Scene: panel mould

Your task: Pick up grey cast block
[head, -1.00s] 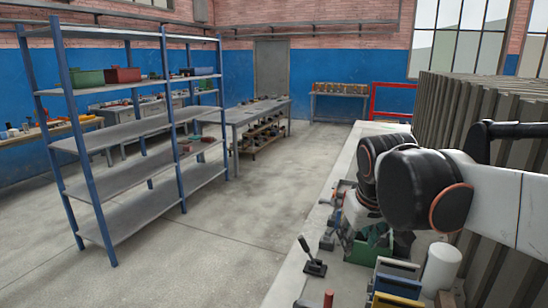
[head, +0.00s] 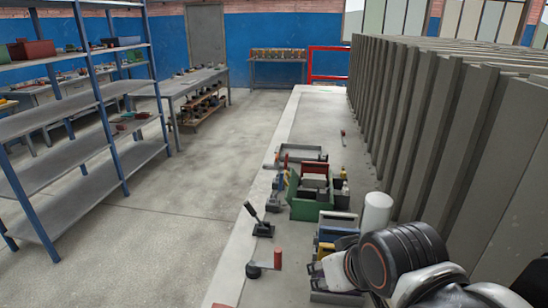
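My arm comes in from the lower right of the head view. My gripper (head: 322,272) is low in the picture, at the near end of the pale bench; its fingers are small and partly hidden, so I cannot tell if it is open or shut. A small grey block-like piece (head: 315,183) shows in the green open box (head: 312,210), beside a dark red piece. It may be the grey cast block, but it is too small to be sure. The gripper is nearer to me than the green box and apart from it.
A white cylinder (head: 376,213) and coloured upright cases (head: 336,232) stand between box and gripper. A lever on a black base (head: 261,222) and a red-handled tool (head: 266,264) lie left. Tall grey panels (head: 440,130) wall the right.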

